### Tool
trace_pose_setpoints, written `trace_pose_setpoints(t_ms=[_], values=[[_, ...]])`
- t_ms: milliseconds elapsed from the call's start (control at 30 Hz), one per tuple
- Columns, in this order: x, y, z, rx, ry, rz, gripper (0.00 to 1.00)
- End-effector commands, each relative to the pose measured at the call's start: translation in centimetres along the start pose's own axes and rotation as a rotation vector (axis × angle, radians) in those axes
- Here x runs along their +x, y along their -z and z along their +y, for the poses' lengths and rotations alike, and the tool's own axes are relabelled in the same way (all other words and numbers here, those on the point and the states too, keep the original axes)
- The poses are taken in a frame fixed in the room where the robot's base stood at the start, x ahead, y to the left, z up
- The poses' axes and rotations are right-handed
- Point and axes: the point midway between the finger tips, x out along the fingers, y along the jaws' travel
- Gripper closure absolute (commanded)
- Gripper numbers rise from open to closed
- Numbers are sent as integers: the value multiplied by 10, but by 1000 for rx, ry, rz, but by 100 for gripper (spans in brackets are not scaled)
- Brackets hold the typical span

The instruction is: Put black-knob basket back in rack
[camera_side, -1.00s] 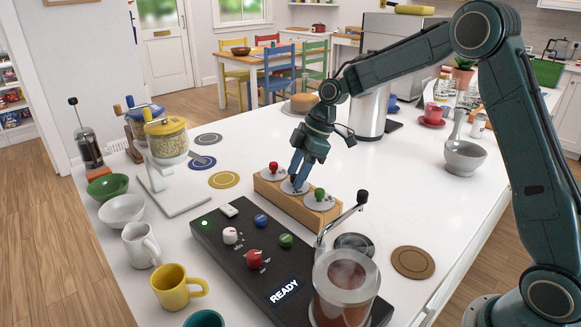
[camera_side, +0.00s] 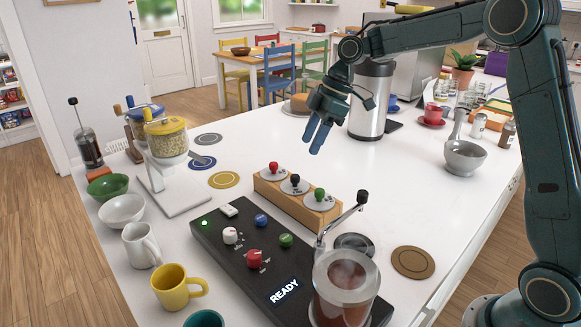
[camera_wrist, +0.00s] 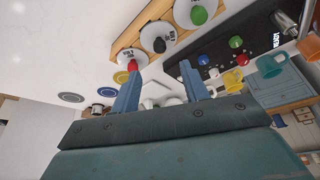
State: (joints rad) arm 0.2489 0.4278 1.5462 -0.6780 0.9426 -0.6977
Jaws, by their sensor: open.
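The wooden rack (camera_side: 268,189) stands on the white counter behind the black brewing panel. Three round grey lids with knobs sit in it in a row: the red-knob basket (camera_side: 273,172), the black-knob basket (camera_side: 295,185) in the middle slot, and the green-knob basket (camera_side: 319,199). The rack (camera_wrist: 126,53) and the black-knob basket (camera_wrist: 157,36) also show in the wrist view. My gripper (camera_side: 316,148) is above and behind the rack, apart from it, with its blue fingers spread and empty. The wrist view shows a gap between the fingertips (camera_wrist: 160,72).
The black panel (camera_side: 240,262) with coloured knobs reads READY. A glass vessel (camera_side: 345,290) with a lever stands at its right end. A steel canister (camera_side: 371,105) stands behind my gripper. Mugs, bowls and a grinder (camera_side: 167,140) are at left.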

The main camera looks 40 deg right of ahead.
Motion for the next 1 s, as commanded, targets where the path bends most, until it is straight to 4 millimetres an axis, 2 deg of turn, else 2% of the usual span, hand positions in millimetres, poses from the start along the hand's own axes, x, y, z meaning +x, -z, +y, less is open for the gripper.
trace_pose_setpoints(t_ms=[100,333,1000], values=[[-20,0,1,0,-4,0,55],[-41,0,0,1,-1,0,55],[-47,0,-2,5,-3,-1,55]])
